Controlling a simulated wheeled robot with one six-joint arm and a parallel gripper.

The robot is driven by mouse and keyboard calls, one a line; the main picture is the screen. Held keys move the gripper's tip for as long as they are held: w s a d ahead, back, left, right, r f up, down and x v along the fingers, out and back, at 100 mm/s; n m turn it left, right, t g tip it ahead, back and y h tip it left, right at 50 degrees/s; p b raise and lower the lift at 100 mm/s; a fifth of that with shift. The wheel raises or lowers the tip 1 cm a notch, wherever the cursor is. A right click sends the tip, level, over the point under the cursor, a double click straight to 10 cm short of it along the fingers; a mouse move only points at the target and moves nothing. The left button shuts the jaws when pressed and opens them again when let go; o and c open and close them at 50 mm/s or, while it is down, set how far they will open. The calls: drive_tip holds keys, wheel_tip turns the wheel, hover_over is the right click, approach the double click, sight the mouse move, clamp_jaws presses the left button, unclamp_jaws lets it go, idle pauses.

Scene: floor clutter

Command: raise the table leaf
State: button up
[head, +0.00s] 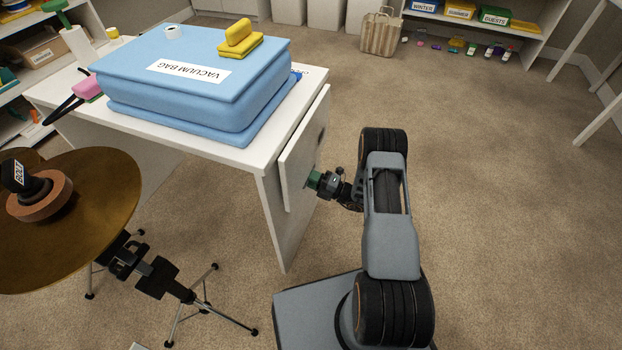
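The white table (265,165) stands at the left, and its white leaf (302,150) hangs down along the right edge, close to upright. A dark round spot shows on the leaf's outer face. My gripper (314,181), with a green part near its tip, is at the lower outer face of the leaf. It looks to be touching or very near the leaf. Its fingertips are too small and partly hidden, so I cannot tell whether it is open or shut.
Carpet at the right is clear.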

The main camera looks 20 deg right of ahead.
clamp_jaws()
drive_tip(key=shift+s+d+r, duration=0.1)
